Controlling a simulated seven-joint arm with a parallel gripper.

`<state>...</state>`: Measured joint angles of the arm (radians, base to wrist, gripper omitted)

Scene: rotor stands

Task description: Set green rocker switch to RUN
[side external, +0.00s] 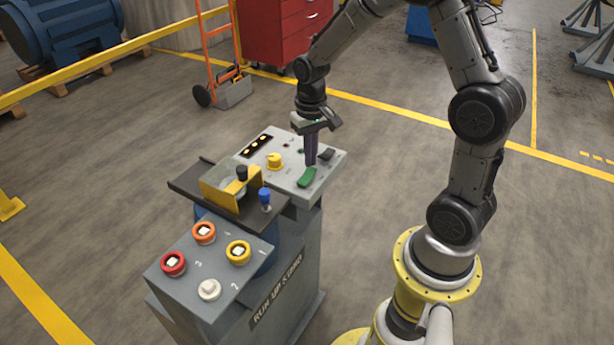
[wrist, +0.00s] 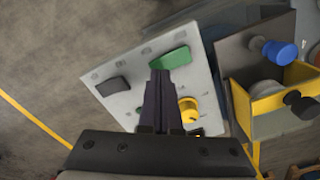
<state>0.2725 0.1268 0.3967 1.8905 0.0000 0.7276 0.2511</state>
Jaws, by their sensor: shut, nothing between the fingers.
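The green rocker switch (side external: 307,177) sits on the light grey panel (side external: 287,187) of the stand, near its front right edge. It also shows in the wrist view (wrist: 170,59), partly covered by my fingertips. My gripper (side external: 311,160) points down at the panel with its fingers shut and empty. The fingertips in the wrist view (wrist: 160,76) overlap the near edge of the green rocker; I cannot tell whether they touch it. Any RUN marking is too small to read.
A dark rocker (side external: 326,154) and a yellow knob (side external: 274,160) flank the fingers on the same panel. A yellow guard (side external: 222,187) with black and blue (side external: 265,198) knobs stands left. Several round buttons sit on a lower grey box (side external: 210,262).

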